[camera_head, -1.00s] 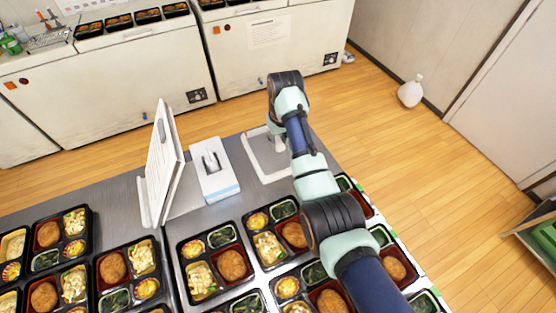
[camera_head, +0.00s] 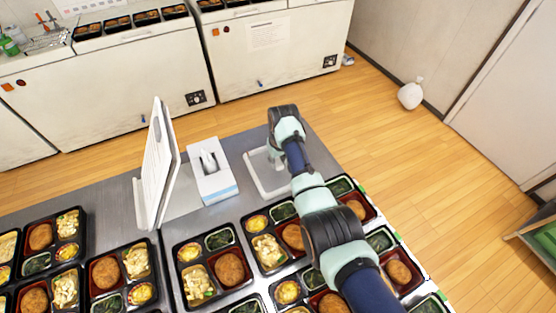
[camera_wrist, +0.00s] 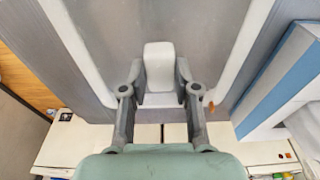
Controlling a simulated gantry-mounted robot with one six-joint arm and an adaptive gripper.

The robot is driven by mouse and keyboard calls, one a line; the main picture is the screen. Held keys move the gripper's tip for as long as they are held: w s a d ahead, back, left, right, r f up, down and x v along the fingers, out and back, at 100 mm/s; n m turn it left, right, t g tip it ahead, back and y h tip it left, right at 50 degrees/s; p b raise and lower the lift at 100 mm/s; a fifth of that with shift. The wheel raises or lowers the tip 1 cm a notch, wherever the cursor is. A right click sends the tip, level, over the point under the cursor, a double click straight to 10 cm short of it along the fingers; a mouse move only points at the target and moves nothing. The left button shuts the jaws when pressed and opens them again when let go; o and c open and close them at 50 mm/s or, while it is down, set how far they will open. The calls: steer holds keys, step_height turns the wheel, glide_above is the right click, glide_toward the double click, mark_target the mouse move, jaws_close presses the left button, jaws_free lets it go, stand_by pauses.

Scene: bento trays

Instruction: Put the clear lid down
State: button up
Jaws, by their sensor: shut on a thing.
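The clear lid (camera_head: 251,174) has a see-through flat panel and a white rim. In the head view it is roughly level near the far right end of the grey table, right of the tissue box. In the wrist view its rim (camera_wrist: 237,50) runs down both sides, with grey table showing through the panel. My gripper (camera_wrist: 160,88) is shut on the lid's white knob, one finger on each side. In the head view my arm hides the fingers and the lid's right part. I cannot tell whether the lid touches the table.
A blue and white tissue box (camera_head: 213,180) stands close left of the lid. A white upright panel (camera_head: 158,170) stands further left. Several filled bento trays (camera_head: 213,266) cover the near table, close to the lid's near side. The table's far edge drops to the wooden floor (camera_head: 420,190).

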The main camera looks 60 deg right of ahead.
mark_target(280, 166)
steer(key=o, duration=0.9)
steer(key=shift+f, duration=0.1)
step_height(280, 166, up, 12)
steer(key=s+a+p, duration=0.1)
steer(key=p, duration=0.2)
steer(key=shift+s, duration=0.2)
